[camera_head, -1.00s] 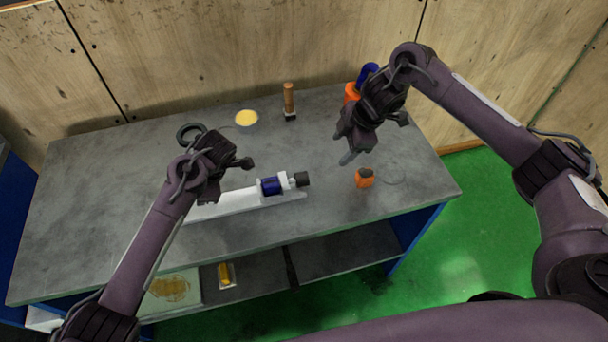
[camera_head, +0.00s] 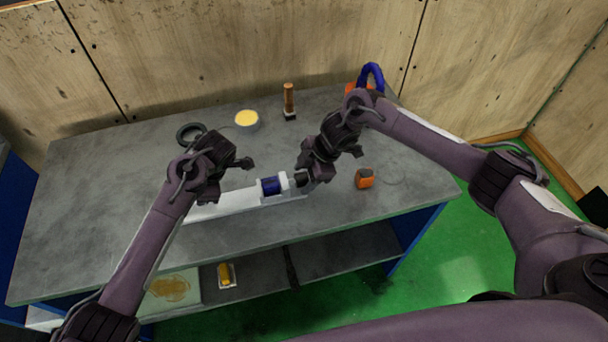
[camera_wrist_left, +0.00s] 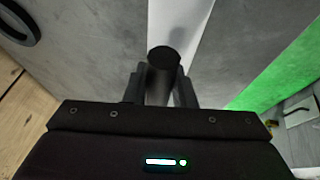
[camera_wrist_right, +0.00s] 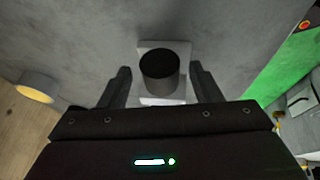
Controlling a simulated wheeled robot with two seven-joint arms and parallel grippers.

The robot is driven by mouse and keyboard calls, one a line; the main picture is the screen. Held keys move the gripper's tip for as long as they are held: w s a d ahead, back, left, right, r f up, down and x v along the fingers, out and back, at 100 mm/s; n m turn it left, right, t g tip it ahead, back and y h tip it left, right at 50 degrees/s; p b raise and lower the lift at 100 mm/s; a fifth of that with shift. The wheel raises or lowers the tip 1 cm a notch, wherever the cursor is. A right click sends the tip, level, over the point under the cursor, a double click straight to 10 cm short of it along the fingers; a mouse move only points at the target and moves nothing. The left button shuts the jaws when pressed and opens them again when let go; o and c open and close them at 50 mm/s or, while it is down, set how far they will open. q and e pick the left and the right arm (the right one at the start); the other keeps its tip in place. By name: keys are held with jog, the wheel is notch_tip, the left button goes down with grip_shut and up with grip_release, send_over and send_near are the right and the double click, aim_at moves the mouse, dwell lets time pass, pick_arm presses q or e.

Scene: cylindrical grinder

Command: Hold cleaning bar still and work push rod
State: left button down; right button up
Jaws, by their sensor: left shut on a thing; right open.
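The cylindrical grinder, a long white base (camera_head: 222,206) with a blue cylinder (camera_head: 271,186) near its right end, lies on the grey table. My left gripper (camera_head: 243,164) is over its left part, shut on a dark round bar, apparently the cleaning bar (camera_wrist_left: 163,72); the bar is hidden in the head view. The dark round push rod end (camera_wrist_right: 160,70) is at the grinder's right end. My right gripper (camera_head: 303,174) is open there, its fingers (camera_wrist_right: 160,88) on either side of the rod end with gaps showing. The right gripper partly covers the rod end in the head view.
On the table (camera_head: 90,215) are a black ring (camera_head: 190,132), a yellow-topped tin (camera_head: 246,119), a wooden-handled tool (camera_head: 289,102) and an orange block (camera_head: 364,178). A blue curved item (camera_head: 371,75) stands at the back right. A lower shelf (camera_head: 330,250) holds a yellow item (camera_head: 226,274).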

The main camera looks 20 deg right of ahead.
jog(key=shift+a+f, duration=0.1)
jog(key=shift+f, duration=0.1)
jog(key=shift+c, duration=0.2)
grip_shut()
pick_arm(q)
jog(key=shift+a, duration=0.1)
pick_arm(e)
jog(key=shift+d, duration=2.4)
jog(key=shift+c, duration=0.9)
grip_release()
jog(key=shift+o, duration=1.1)
jog(key=shift+a, duration=0.15)
jog(key=v, duration=1.2)
